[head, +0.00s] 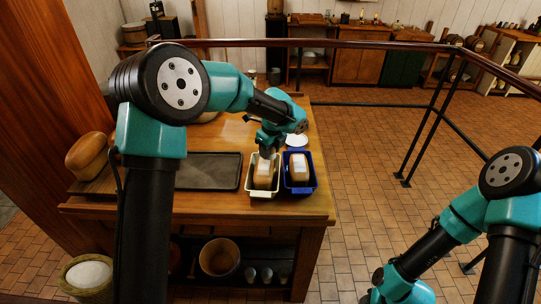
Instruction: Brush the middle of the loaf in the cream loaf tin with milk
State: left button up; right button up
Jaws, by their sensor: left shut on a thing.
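The cream loaf tin (262,193) stands on the wooden table near its right front part, with a pale-topped brown loaf (263,176) in it. My left gripper (267,151) is over the far end of this loaf, pointing down. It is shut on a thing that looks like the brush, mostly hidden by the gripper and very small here. I cannot tell whether its tip touches the loaf. A white dish (297,140) is behind the tins; its contents cannot be made out. My right gripper is outside the picture, below the bottom edge.
A blue loaf tin (300,191) with another loaf (299,167) stands just right of the cream tin. A dark flat tray (208,171) lies to the left. A large loaf (87,156) sits on a board at the far left. Railings (400,104) stand beyond the table.

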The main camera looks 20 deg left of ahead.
pick_arm(q)
jog(key=shift+r, duration=2.5)
